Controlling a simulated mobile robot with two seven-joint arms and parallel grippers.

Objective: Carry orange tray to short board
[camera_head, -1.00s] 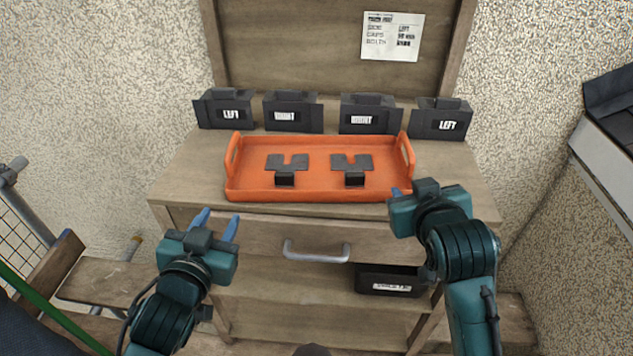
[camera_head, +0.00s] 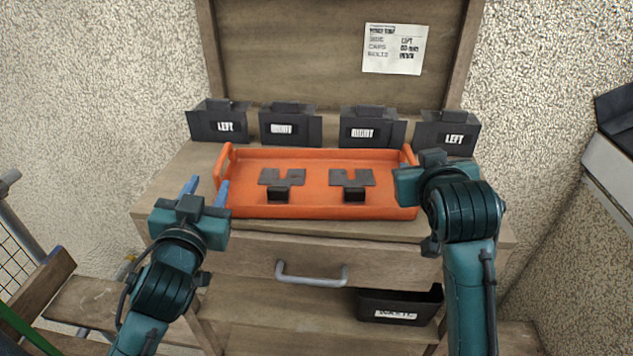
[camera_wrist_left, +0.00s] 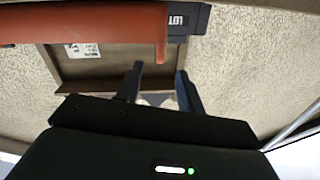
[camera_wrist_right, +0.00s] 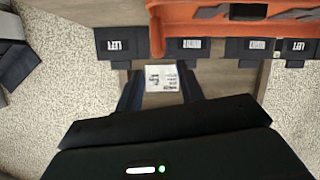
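The orange tray (camera_head: 325,207) lies on the wooden bench top in the head view, with two dark metal brackets (camera_head: 283,180) (camera_head: 352,182) in it. My left gripper (camera_head: 205,186) is open and empty beside the tray's left end; the tray also shows in the left wrist view (camera_wrist_left: 80,24). My right gripper (camera_wrist_right: 160,88) is open in the right wrist view, with the tray (camera_wrist_right: 230,32) close by. In the head view its fingers are mostly hidden behind its own body at the tray's right end. No short board can be made out.
Black bins labelled LEFT (camera_head: 219,124) and RIGHT (camera_head: 370,131) stand in a row behind the tray. A drawer with a metal handle (camera_head: 311,277) is below the bench top. A black box (camera_head: 398,304) sits on a lower shelf. A paper list (camera_head: 394,49) hangs on the back panel.

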